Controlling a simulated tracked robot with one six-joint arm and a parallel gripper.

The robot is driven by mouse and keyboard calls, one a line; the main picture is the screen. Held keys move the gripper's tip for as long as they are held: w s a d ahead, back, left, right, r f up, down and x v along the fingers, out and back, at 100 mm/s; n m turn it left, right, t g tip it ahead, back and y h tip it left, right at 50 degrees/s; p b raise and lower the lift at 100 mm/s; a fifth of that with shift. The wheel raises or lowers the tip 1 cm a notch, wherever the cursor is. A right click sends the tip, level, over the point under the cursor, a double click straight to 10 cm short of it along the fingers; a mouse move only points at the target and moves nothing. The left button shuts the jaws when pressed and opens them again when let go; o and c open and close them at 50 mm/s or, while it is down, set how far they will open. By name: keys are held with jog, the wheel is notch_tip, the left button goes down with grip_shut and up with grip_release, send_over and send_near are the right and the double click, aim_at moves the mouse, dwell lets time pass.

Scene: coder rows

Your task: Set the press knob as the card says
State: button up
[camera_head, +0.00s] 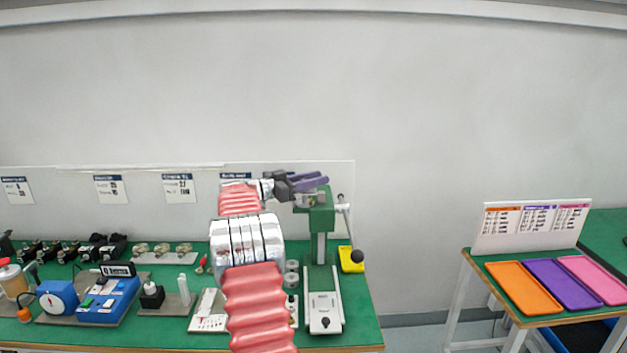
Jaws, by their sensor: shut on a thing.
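The green press (321,220) stands near the right end of the bench, with a lever ending in a black ball at its right side. My gripper (316,182), with purple fingers, is at the top of the press head, shut on the press knob. The fingers largely hide the knob, and its setting cannot be read. Several cards hang on the back board. The card nearest the press (236,176) is mostly hidden behind my red and silver arm. Its text is not readable.
A yellow block (351,262) sits right of the press. A blue device (108,300), a blue dial unit (57,297) and small fittings fill the bench's left. A separate table at right holds orange (522,288), purple and pink trays.

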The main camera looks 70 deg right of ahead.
jog(key=shift+s+a+m+g+y, duration=0.15)
jog(key=shift+s+m+g+y, duration=0.1)
jog(key=shift+m+g+y, duration=0.75)
jog(key=shift+s+a+m+g+y, duration=0.15)
jog(key=shift+m+g+y, duration=0.3)
jog(key=shift+g+y, duration=0.15)
jog(key=shift+s+a+m+g+y, duration=0.1)
jog(key=shift+a+m+g+y, duration=0.05)
jog(key=shift+m+g+y, duration=0.4)
jog(key=o, duration=1)
jog(key=shift+o, duration=0.2)
jog(key=shift+w+a, duration=0.1)
